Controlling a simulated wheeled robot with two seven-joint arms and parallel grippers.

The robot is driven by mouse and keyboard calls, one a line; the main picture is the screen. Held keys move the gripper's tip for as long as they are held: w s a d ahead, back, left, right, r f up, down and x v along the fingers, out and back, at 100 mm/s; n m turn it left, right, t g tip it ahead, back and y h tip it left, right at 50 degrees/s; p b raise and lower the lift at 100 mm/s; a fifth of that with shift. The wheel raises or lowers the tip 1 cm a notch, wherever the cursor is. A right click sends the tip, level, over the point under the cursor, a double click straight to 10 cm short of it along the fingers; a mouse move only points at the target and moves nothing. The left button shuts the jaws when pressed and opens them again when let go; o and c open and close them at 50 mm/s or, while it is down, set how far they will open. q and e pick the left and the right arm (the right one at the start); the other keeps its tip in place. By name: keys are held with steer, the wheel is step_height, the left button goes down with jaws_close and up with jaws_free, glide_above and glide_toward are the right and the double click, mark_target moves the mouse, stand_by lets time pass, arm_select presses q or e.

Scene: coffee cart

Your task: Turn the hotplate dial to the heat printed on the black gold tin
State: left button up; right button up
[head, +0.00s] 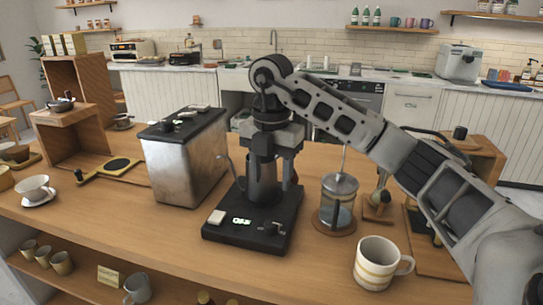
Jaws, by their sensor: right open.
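A flat black appliance (222,236), which looks like the hotplate, stands near the table's front middle. Its front has a pale button, a small lit display (241,220) too small to read surely, and a dark round knob (270,228). A dark metal jug (262,185) stands on it. My right gripper (272,160) is open and points down at the jug's top, apart from the knob. I cannot tell whether its fingers touch the jug. I cannot make out a black gold tin. My left gripper is out of view.
A steel box with a black top (185,165) stands left of the appliance. A glass press (338,202) and a striped mug (377,262) stand to its right. A white cup (35,187) sits at far left. My right arm crosses above the table's right side.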

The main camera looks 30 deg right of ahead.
step_height(320, 180, up, 4)
steer(key=shift+r+p, duration=0.25)
steer(key=shift+p, duration=0.15)
stand_by(0.3)
